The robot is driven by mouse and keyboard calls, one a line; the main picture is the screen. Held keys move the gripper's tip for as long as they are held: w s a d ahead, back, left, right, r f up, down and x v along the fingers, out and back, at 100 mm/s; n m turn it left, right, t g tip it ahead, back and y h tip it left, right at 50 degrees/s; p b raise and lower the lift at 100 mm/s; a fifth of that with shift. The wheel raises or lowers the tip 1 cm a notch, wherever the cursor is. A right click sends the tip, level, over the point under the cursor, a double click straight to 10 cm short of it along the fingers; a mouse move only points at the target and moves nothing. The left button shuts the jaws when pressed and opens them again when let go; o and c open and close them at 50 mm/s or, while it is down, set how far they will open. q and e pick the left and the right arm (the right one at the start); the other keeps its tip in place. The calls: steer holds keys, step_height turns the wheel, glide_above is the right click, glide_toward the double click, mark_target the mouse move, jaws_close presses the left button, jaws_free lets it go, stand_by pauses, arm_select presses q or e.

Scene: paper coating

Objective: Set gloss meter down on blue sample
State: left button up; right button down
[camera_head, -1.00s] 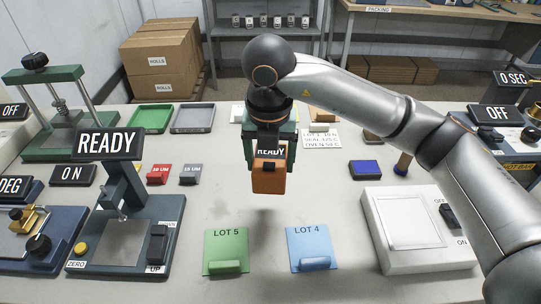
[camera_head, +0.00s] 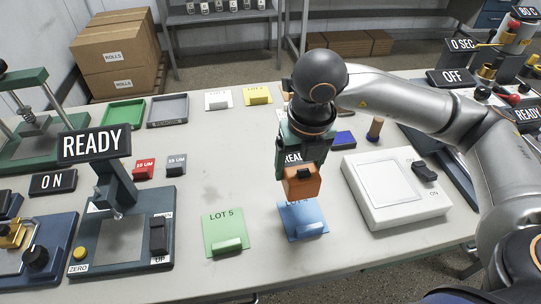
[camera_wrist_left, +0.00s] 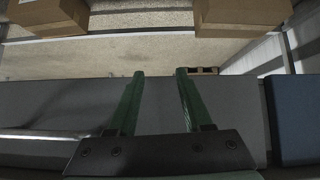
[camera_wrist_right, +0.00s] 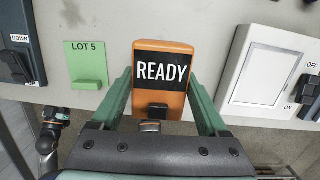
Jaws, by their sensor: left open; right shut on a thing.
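The orange gloss meter (camera_head: 302,182), with a READY display, is held in my right gripper (camera_head: 300,158). In the right wrist view the green fingers are on either side of the gloss meter (camera_wrist_right: 160,98). The blue sample (camera_head: 303,221), labelled LOT 4, lies on the table directly below and in front of the meter, which covers part of its top edge and label. I cannot tell whether the meter touches it. The blue sample is hidden in the right wrist view. My left gripper (camera_wrist_left: 160,73) is open and empty, seen only in the left wrist view.
The green LOT 5 sample (camera_head: 225,233) lies to the left of the blue one. A white device with a square plate (camera_head: 395,190) stands to the right. A device with a READY sign (camera_head: 120,240) stands at the left. White and yellow samples (camera_head: 257,95) lie at the back.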

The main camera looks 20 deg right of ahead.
steer(key=shift+s+d+f, duration=0.15)
steer(key=shift+s+d, duration=0.25)
steer(key=shift+s, duration=0.05)
steer(key=shift+f, duration=0.15)
steer(key=shift+d+f+b, duration=0.1)
steer(key=shift+f+b, duration=1.3)
steer(key=shift+f, duration=0.95)
steer(key=shift+f+b, duration=0.45)
steer(key=shift+f, duration=0.3)
steer(key=shift+f+b, duration=0.75)
steer(key=shift+b, duration=0.05)
steer(key=shift+f+b, duration=0.3)
arm_select(q)
steer(key=shift+m+h, duration=0.3)
steer(key=shift+h, duration=0.1)
steer(key=d+f, duration=0.1)
steer(key=w+d+f, duration=0.1)
steer(key=f, duration=0.1)
steer(key=shift+w+d+f, duration=0.1)
steer(key=shift+d+f, duration=0.15)
steer(key=shift+d, duration=0.1)
steer(key=shift+a, duration=0.15)
